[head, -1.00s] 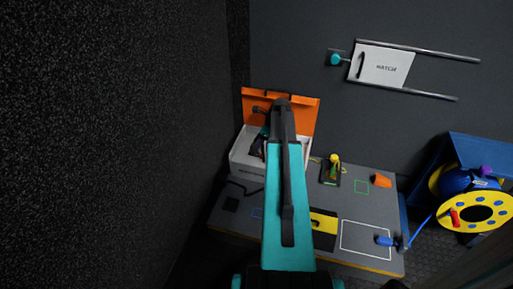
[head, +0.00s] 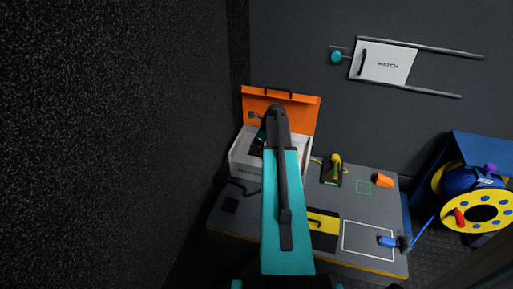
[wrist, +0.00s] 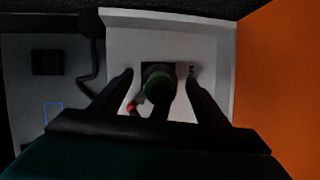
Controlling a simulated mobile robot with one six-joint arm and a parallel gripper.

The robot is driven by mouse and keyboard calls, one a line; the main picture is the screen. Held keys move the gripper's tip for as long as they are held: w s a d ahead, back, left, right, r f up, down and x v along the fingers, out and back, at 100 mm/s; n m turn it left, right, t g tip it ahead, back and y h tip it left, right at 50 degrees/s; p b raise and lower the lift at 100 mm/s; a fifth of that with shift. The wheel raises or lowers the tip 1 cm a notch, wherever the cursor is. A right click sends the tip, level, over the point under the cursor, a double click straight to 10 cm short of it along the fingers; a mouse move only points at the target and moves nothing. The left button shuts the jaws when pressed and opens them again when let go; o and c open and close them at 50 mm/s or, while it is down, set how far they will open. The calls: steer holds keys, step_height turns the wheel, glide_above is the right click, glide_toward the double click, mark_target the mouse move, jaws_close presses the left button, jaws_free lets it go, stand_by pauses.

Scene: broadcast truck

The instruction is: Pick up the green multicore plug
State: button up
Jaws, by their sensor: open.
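The green multicore plug (wrist: 160,90) sits in a dark square recess in the white box, seen from above in the wrist view. A small red tip shows at its lower left. My gripper (wrist: 159,78) is open, with one dark finger on each side of the plug and visible gaps between. I cannot tell how far above the plug the fingertips are. In the head view my arm hides much of the white box (head: 240,154), and only a dark green bit shows beside the arm.
The box's orange lid (head: 303,110) stands open behind it, and fills the right of the wrist view (wrist: 280,80). The grey bench (head: 385,215) holds a yellow-topped item (head: 335,160), an orange block (head: 383,180) and a blue connector (head: 387,241). A yellow-and-blue cable reel (head: 447,213) stands at right.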

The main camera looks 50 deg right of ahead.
stand_by(0.5)
steer(key=c, duration=1)
steer(key=shift+r, duration=0.1)
steer(key=shift+r+p, duration=1.1)
steer(key=shift+r, duration=0.6)
steer(key=s+a+p, duration=0.1)
steer(key=s+a, duration=0.2)
steer(key=s, duration=0.1)
steer(key=s+a+r+p, duration=0.1)
steer(key=s+a+p, duration=0.1)
steer(key=s+a, duration=0.1)
steer(key=s+a+p, duration=0.1)
steer(key=s+a, duration=0.3)
steer(key=s, duration=0.1)
steer(key=shift+s+r, duration=0.2)
steer(key=shift+s, duration=0.05)
